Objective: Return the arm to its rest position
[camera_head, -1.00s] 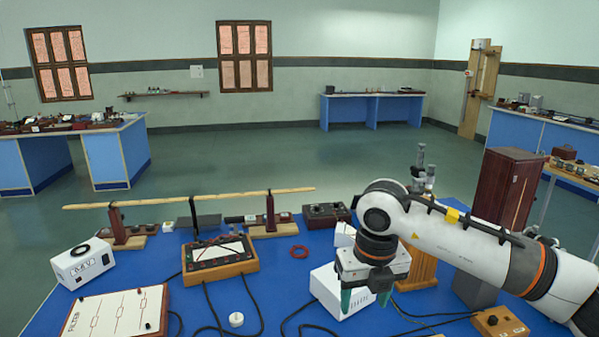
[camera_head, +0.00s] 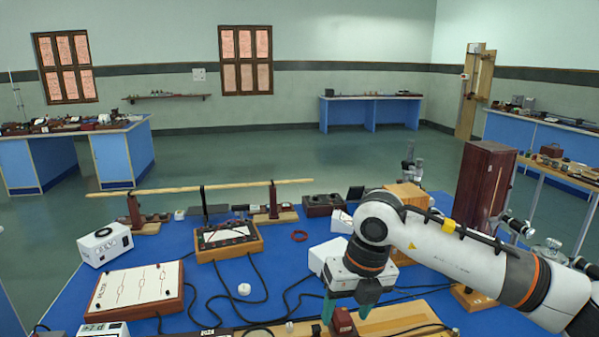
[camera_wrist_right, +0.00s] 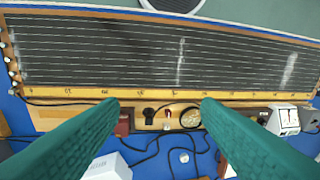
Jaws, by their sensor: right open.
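My right arm (camera_head: 455,250) reaches in from the right over the blue bench. Its gripper (camera_head: 347,305) points down above the front part of the bench, close to a small dark red block (camera_head: 344,322) and a long wooden board (camera_head: 405,318). In the right wrist view the two green fingers (camera_wrist_right: 158,106) stand wide apart with nothing between them. Beyond their tips lies a long wired board (camera_wrist_right: 130,55) with a yellow scale strip. I cannot tell whether the fingers touch anything. My left gripper is not in view.
A white box (camera_head: 328,255) stands just behind the gripper, and a tall dark red cabinet (camera_head: 483,185) behind the arm. A framed meter (camera_head: 226,241), a circuit board (camera_head: 138,287) and a white instrument (camera_head: 104,246) are at left. Black cables cross the bench middle.

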